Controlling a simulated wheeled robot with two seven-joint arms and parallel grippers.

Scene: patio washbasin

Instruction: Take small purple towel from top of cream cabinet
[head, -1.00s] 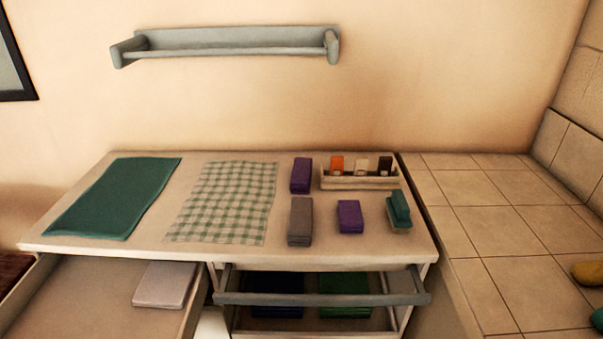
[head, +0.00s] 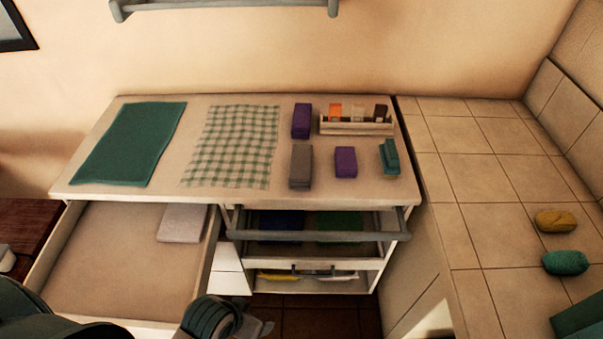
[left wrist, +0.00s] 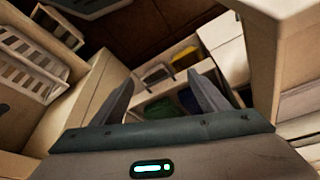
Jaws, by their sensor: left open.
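Two folded purple towels lie on top of the cream cabinet (head: 230,192). The smaller purple towel (head: 345,162) is near the front, between a grey-brown folded towel (head: 300,168) and a teal item (head: 389,157). The longer purple towel (head: 301,121) is further back. My left arm shows at the bottom left of the head view, below the cabinet top and away from the towels. In the left wrist view my left gripper (left wrist: 163,97) is open with nothing between its fingers. My right gripper is not in view.
A green mat (head: 130,143) and a checkered cloth (head: 235,147) cover the cabinet's left. A bottle tray (head: 357,128) stands behind. The left drawer (head: 125,260) is pulled out, holding a pale towel (head: 183,223). A bar handle (head: 320,232) juts out on the right front.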

